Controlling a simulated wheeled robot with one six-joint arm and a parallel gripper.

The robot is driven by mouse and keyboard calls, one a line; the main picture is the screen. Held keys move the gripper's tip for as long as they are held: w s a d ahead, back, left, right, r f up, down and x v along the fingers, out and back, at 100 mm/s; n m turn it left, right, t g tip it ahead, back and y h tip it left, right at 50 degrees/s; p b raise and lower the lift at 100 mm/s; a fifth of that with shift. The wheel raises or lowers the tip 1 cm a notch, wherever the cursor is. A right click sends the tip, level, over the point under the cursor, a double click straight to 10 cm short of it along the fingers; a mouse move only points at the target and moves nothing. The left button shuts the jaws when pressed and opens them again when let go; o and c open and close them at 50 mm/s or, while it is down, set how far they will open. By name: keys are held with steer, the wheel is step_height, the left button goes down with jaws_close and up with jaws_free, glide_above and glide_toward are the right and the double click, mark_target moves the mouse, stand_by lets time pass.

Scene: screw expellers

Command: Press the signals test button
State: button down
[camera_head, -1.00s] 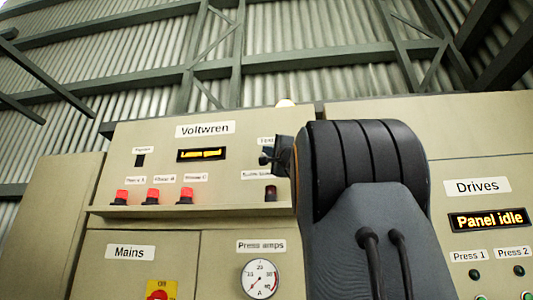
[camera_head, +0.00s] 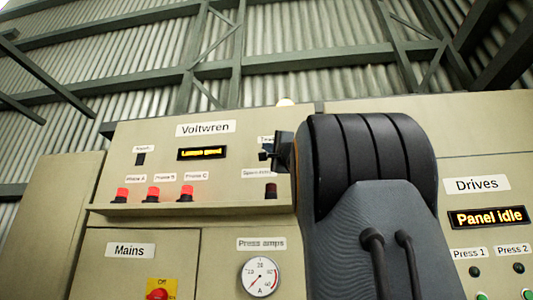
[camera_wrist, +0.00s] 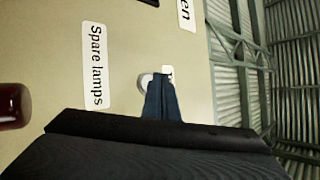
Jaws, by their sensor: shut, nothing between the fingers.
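A round pale grey button (camera_wrist: 145,81) shows in the wrist view, partly covered by my gripper. A small white label (camera_wrist: 167,73) just above it on the panel is mostly hidden by the fingers; in the head view only the start of this label (camera_head: 266,139) shows. My gripper (camera_wrist: 160,78) is shut and empty, its dark fingertips over the button's edge. I cannot tell whether they touch it. In the head view my gripper (camera_head: 264,155) is at the right of the Voltwren panel (camera_head: 225,155), beside my dark arm.
A dark red lamp (camera_head: 270,190) sits under the "Spare lamps" label (camera_wrist: 95,65), below the button. Several red lamps (camera_head: 152,194) line the panel's left, above a ledge (camera_head: 200,210). A black switch (camera_head: 140,159) is at upper left. The Drives panel (camera_head: 477,184) stands right of my arm.

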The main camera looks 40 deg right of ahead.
steer(key=s+a+b, duration=0.2)
steer(key=s+a, duration=0.1)
steer(key=shift+s+a, duration=0.15)
steer(key=shift+a, duration=0.25)
stand_by(1.0)
